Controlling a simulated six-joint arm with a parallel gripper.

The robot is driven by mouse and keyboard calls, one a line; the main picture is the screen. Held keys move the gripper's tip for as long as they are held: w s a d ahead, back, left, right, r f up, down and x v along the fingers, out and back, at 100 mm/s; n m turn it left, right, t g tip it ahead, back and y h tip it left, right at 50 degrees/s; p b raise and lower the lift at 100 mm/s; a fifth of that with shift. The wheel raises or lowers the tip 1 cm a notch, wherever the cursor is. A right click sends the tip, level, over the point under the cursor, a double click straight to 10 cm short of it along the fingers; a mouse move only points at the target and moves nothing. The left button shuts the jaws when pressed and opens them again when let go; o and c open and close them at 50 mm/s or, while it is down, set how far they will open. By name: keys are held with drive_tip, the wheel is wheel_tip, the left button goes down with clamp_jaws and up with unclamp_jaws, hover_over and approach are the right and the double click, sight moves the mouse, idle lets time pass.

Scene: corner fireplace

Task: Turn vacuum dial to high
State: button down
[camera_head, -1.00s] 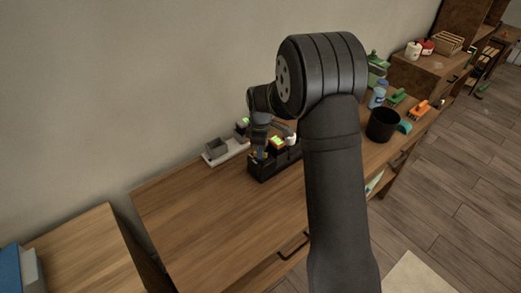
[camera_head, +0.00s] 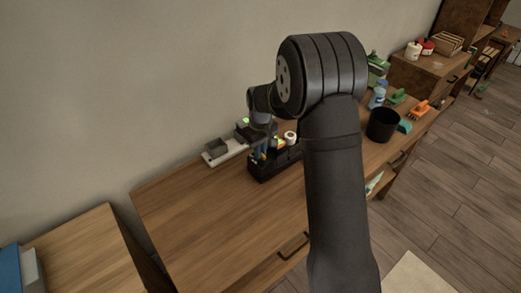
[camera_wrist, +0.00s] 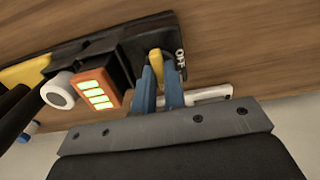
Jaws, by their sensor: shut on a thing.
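The vacuum's black body (camera_head: 262,174) sits on the wooden table near the wall. In the wrist view its black housing (camera_wrist: 120,42) runs along the top. A yellow dial (camera_wrist: 155,62) sticks out of the housing. White lettering that seems to read OFF lies just right of it. My gripper (camera_wrist: 160,86) has its two blue fingers either side of the dial, shut on it. In the head view my gripper (camera_head: 258,151) points down at the vacuum, and the dial is too small to make out surely.
A pale tray (camera_head: 226,151) lies behind the vacuum. A black bin (camera_head: 382,125) stands to the right. The table's left front is clear.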

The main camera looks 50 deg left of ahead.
idle(0.3)
drive_tip(key=c, duration=1.5)
unclamp_jaws()
wheel_tip(320, 180, up, 18)
drive_tip(key=shift+f, duration=0.25)
wheel_tip(320, 180, down, 18)
drive_tip(key=shift+r, duration=0.2)
drive_tip(key=shift+r, duration=0.1)
